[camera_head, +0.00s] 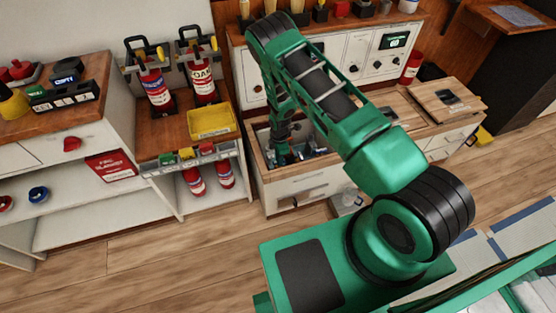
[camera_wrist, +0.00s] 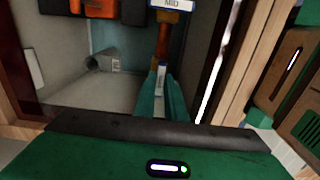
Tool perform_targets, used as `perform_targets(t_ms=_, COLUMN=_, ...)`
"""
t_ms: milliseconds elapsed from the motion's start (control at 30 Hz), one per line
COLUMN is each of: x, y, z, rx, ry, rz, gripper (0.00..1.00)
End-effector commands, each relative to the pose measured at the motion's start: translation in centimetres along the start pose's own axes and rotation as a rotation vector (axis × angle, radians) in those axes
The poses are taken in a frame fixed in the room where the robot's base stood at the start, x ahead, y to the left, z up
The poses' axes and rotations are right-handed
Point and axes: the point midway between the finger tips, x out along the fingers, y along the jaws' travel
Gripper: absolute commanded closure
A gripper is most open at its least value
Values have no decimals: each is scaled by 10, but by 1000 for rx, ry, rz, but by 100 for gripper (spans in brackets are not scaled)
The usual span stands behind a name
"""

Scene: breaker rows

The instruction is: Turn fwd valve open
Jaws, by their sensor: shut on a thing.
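My gripper (camera_wrist: 163,98) shows in the wrist view with its two green fingers close together, shut on a narrow part with a white label (camera_wrist: 160,77). The label is too small to read, so I cannot confirm that it is the fwd valve. Just beyond it a brown-orange upright part (camera_wrist: 164,42) leads to a plate marked MID (camera_wrist: 172,4). In the head view my arm reaches down into an open compartment (camera_head: 262,160) in the middle counter. The fingers and the held part are hard to make out there.
A grey pipe stub (camera_wrist: 101,60) and an orange-and-black part (camera_wrist: 98,8) are inside the compartment. Its wooden rim (camera_wrist: 243,62) is close at the right. A yellow tray (camera_head: 211,122) and fire extinguishers (camera_head: 203,84) stand to the left. The wooden floor in front is open.

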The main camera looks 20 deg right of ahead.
Motion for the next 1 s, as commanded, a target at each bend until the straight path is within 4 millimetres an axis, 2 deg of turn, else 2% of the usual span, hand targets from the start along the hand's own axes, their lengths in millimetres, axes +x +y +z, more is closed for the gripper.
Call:
perform_targets(t_ms=367, x=-1, y=2, z=-1, rx=175, ry=5, rz=4, gripper=100)
perform_targets(t_ms=1000, x=-1, y=3, z=0, rx=776, ry=7, rz=4, gripper=100)
